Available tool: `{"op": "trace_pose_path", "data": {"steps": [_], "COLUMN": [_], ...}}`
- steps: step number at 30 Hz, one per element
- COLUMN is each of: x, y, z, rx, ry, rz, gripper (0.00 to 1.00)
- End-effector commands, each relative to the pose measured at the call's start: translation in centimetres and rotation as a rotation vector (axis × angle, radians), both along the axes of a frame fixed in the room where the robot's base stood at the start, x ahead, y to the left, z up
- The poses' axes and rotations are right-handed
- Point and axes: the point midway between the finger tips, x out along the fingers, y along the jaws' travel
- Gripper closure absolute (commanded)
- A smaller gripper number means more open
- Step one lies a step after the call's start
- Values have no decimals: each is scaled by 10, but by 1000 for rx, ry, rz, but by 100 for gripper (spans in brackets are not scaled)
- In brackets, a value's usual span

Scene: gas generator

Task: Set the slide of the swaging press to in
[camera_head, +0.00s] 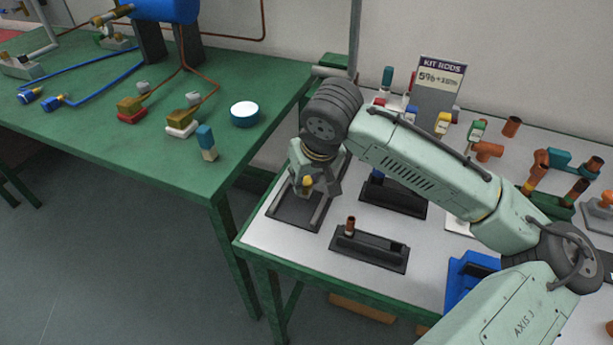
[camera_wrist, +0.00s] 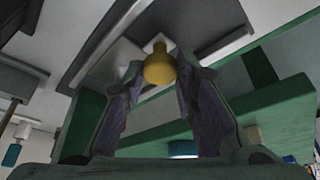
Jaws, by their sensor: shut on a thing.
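My gripper (camera_head: 311,188) is at the left end of the white-topped table, over a dark grey base with pale rails (camera_head: 290,219). It is shut on a yellow knob (camera_wrist: 159,68), which sits between the fingertips in the wrist view. The knob also shows small in the head view (camera_head: 307,181). The base appears to be the swaging press and the knob its slide handle, but no label confirms this. My gripper and wrist hide much of the device, so the slide's position cannot be read.
A black fixture holding a copper piece (camera_head: 350,226) stands to the right, with another black fixture (camera_head: 393,196) behind it. A blue block (camera_head: 466,279) is near the front edge.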

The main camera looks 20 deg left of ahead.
Motion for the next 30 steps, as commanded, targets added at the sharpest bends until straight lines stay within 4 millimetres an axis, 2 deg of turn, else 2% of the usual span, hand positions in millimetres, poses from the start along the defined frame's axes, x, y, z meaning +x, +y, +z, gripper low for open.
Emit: {"op": "trace_pose_path", "data": {"steps": [4, 16, 24, 30], "x": [0, 1, 33, 36], "y": [0, 0, 0, -1], "z": [0, 0, 1, 2], "rx": [0, 0, 3, 3], "ry": [0, 0, 0, -6], "rz": [0, -1, -1, -3], "gripper": [100, 100, 100, 100]}}
